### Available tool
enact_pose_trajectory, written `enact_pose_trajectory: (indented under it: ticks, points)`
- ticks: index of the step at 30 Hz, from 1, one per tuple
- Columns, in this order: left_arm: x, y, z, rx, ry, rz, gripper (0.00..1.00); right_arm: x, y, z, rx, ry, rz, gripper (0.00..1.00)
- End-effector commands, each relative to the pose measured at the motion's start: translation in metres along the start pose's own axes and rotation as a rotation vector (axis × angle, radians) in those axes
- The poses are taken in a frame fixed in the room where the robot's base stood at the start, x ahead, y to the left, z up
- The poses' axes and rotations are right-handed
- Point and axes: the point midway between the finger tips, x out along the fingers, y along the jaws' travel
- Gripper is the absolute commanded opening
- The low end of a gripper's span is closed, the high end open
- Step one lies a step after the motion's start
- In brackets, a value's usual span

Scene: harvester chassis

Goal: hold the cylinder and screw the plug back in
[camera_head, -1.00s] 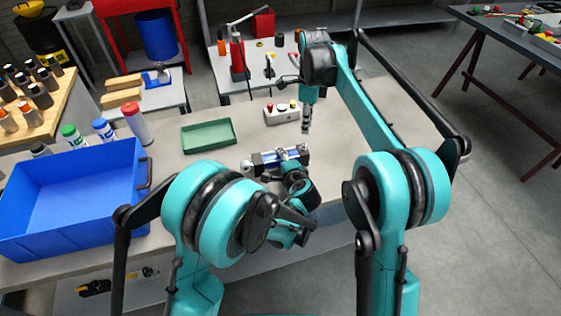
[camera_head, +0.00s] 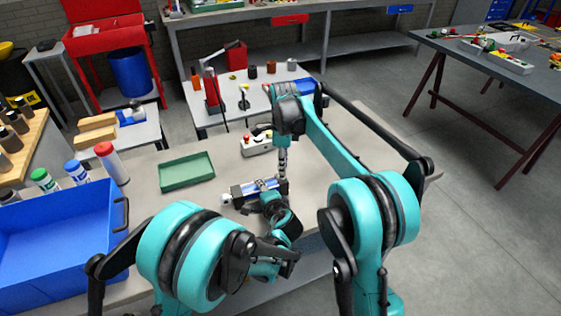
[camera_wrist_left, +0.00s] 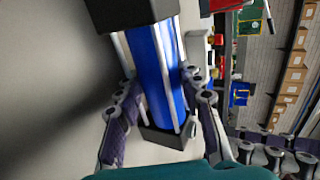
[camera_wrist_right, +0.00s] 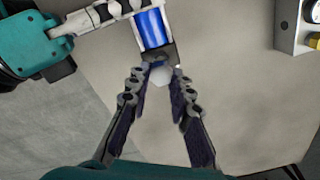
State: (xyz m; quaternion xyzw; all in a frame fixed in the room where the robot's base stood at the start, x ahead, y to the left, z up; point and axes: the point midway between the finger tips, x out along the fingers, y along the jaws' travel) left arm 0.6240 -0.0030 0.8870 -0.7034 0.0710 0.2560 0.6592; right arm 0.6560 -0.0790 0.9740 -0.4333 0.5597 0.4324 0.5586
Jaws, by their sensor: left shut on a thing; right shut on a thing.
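The blue cylinder (camera_head: 245,193) with dark end blocks and silvery rods lies level just above the workbench in the head view. My left gripper (camera_wrist_left: 160,115) is shut around the cylinder's blue body (camera_wrist_left: 155,70) in the left wrist view, near one end block. My right gripper (camera_wrist_right: 161,78) has its fingertips at the cylinder's end block in the right wrist view. It is shut on the pale plug (camera_wrist_right: 160,74), which lies against or very close to that block. How far the plug is seated cannot be told. In the head view, the right gripper (camera_head: 282,168) points down at the cylinder's right end.
A green tray (camera_head: 187,183) and a control box (camera_head: 257,148) with a red button stand behind the cylinder. A blue bin (camera_head: 50,245) fills the workbench's left side, with several capped bottles behind it. The workbench (camera_head: 330,190) is clear to the right.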

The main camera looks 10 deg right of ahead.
Motion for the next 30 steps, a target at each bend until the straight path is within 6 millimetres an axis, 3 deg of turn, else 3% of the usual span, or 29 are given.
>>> enact_pose_trajectory:
  ticks: [15, 30]
  points:
    - [0.0, 0.001, 0.0, -0.001, 0.001, 0.002, 0.0, 0.001, 0.0, 0.0, 0.0, 0.0, 0.0, 0.0]
    - [0.0, 0.001, 0.0, -0.001, 0.001, 0.002, 0.0, 0.018, 0.0, 0.0, 0.0, 0.0, 0.0, 0.0]
